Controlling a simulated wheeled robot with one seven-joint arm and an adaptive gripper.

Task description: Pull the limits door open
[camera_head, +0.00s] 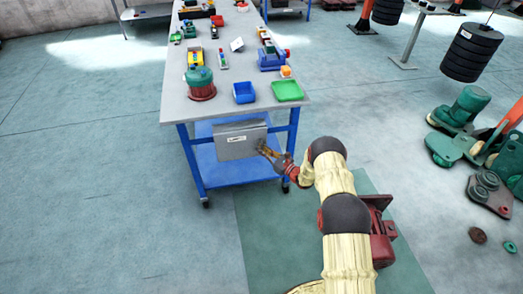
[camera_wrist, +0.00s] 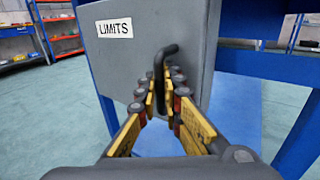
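The limits door (camera_head: 237,141) is a grey panel with a white label on the front end of the workbench. In the wrist view the door (camera_wrist: 125,55) fills the middle, its label (camera_wrist: 115,29) reading LIMITS. A black bent handle (camera_wrist: 158,64) stands out near the door's right edge. My gripper (camera_wrist: 162,88) has its yellow-sided fingers close together on either side of the handle, and appears shut on it; the fingers hide its lower part. In the head view my gripper (camera_head: 265,150) is at the door's right side. I cannot tell whether the door is ajar.
The workbench (camera_head: 225,103) has blue legs and a lower blue shelf (camera_head: 235,170). On it stand a green and red drum (camera_head: 201,84), a blue bin (camera_head: 243,92) and a green tray (camera_head: 287,90). Heavy green parts (camera_head: 460,108) lie at right. Floor at left is clear.

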